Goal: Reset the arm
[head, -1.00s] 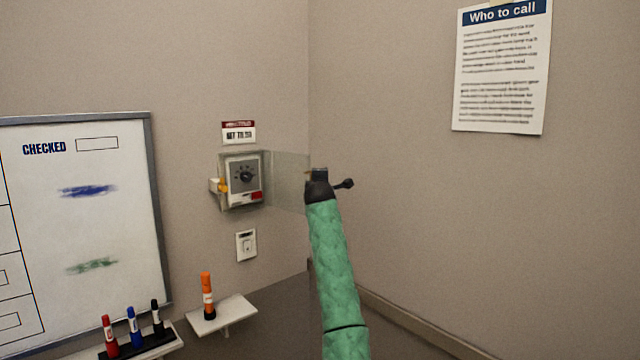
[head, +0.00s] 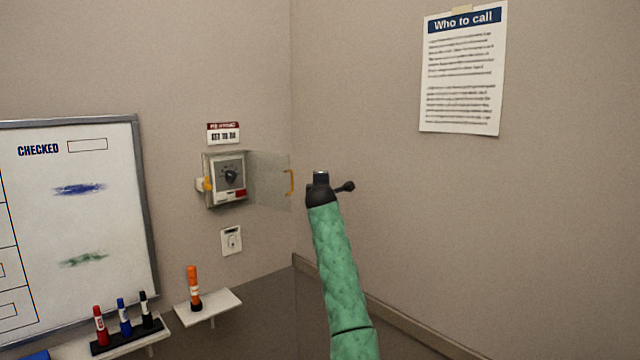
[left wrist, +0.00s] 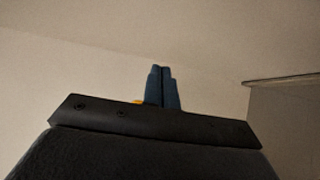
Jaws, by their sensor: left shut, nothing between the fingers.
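My left arm in its green sleeve rises at the middle of the head view. Its gripper (head: 320,177) is shut and empty, just right of the open clear cover (head: 265,180) in the picture. In the left wrist view the two fingers (left wrist: 162,88) are together, with a small yellow bit (left wrist: 137,102) behind them. The cover belongs to a grey wall box with a dial (head: 231,174). My right gripper is not in view.
A sign (head: 223,133) hangs above the box and a switch plate (head: 231,240) below it. A shelf (head: 222,306) holds an orange marker (head: 194,288). A whiteboard (head: 110,215) and more markers are at left. A notice (head: 464,75) is on the right wall.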

